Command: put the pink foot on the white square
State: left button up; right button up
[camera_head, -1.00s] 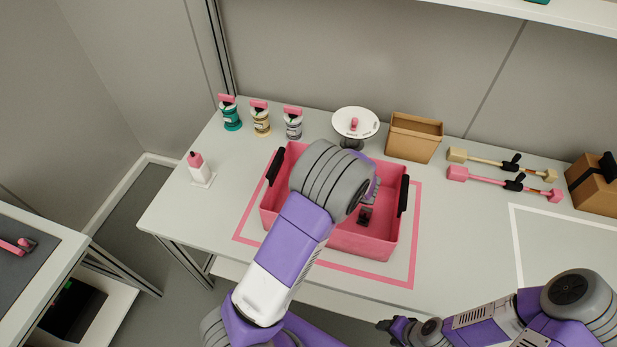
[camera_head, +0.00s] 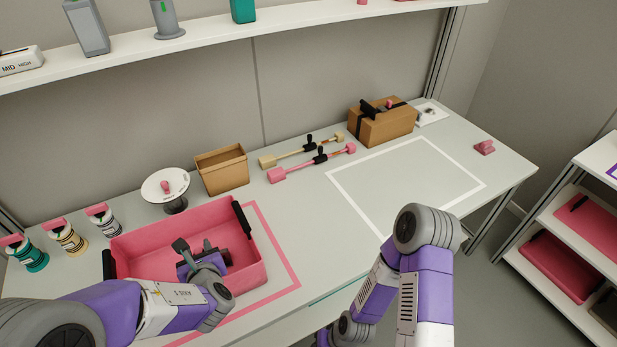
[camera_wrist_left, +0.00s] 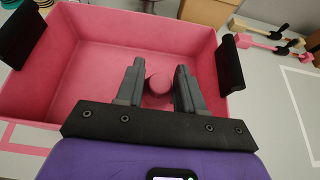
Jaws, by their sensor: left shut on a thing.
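The pink foot (camera_wrist_left: 158,85) appears as a small round pink piece between the fingers of my left gripper (camera_wrist_left: 157,88) in the left wrist view. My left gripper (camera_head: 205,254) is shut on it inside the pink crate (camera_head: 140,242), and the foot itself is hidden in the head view. Whether it still touches the crate floor cannot be told. The white square (camera_head: 350,196) is a painted outline on the table to the right of the crate, empty inside. My right gripper is at the bottom edge, mostly cut off, with its fingers unclear.
A strapped carton (camera_head: 382,124) is beyond the square. A small pink object (camera_head: 484,147) lies right of it. My right arm is before the square's front edge.

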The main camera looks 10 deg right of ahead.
aim_at(395, 197)
jog(key=z, duration=0.5)
jog(key=k, duration=1.1)
jog(key=z, duration=1.05)
jog(key=i, duration=1.1)
jog(key=u, duration=0.4)
jog(key=i, duration=0.65)
jog(key=u, duration=0.55)
